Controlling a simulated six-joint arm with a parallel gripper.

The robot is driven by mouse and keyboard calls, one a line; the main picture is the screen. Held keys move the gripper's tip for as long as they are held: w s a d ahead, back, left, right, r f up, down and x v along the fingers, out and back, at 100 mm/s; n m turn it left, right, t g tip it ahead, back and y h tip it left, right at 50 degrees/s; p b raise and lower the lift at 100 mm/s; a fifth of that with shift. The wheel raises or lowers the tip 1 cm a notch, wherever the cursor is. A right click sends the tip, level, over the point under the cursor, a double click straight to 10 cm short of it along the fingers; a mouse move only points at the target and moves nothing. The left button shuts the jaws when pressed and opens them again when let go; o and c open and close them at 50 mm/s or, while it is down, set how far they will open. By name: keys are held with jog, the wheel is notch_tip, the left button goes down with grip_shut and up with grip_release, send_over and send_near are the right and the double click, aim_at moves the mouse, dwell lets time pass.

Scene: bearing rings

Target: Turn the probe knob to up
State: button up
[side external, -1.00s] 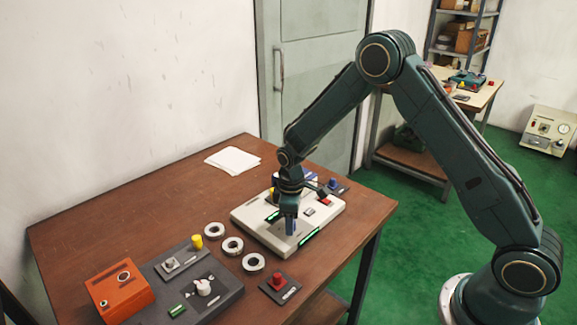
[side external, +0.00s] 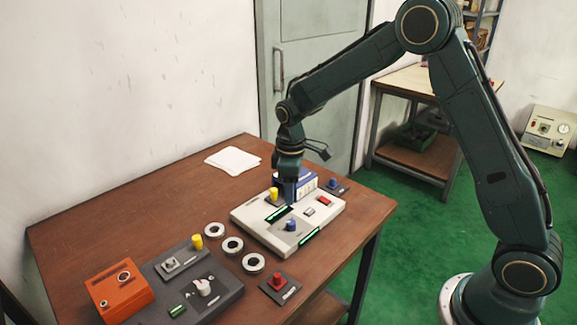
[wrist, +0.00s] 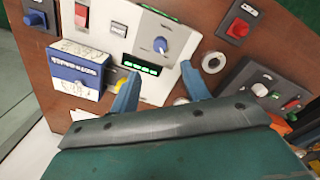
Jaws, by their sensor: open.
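A white panel (side external: 256,236) on the table carries a blue knob (side external: 291,225), a yellow knob (side external: 273,194), green displays and a red rocker switch (side external: 325,202). The blue knob shows clear of the jaws in the wrist view (wrist: 161,45), on a pale dial plate. Its label and exact pointing direction are too small to read, so I cannot tell by name whether it is the probe knob. My gripper (side external: 288,200) is above the panel, behind the blue knob and apart from it. In the wrist view its two blue fingers (wrist: 159,88) are spread with nothing held between them.
A blue and white box (side external: 300,183) stands at the panel's back edge, close to my gripper. Several rings (side external: 232,246) lie left of the panel. A dark panel (side external: 225,300) with a white knob, an orange box (side external: 118,292) and a red-knob plate (side external: 280,287) are nearer the camera.

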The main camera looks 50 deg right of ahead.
jog(key=shift+r, duration=1.55)
jog(key=s+r+m+t, duration=0.3)
jog(key=s+r, duration=1)
jog(key=r, duration=0.1)
jog(key=s+r+m+t, duration=0.1)
jog(key=s+m, duration=0.3)
jog(key=s, duration=1.3)
jog(key=shift+r+t, duration=0.35)
jog(key=shift+t, duration=0.35)
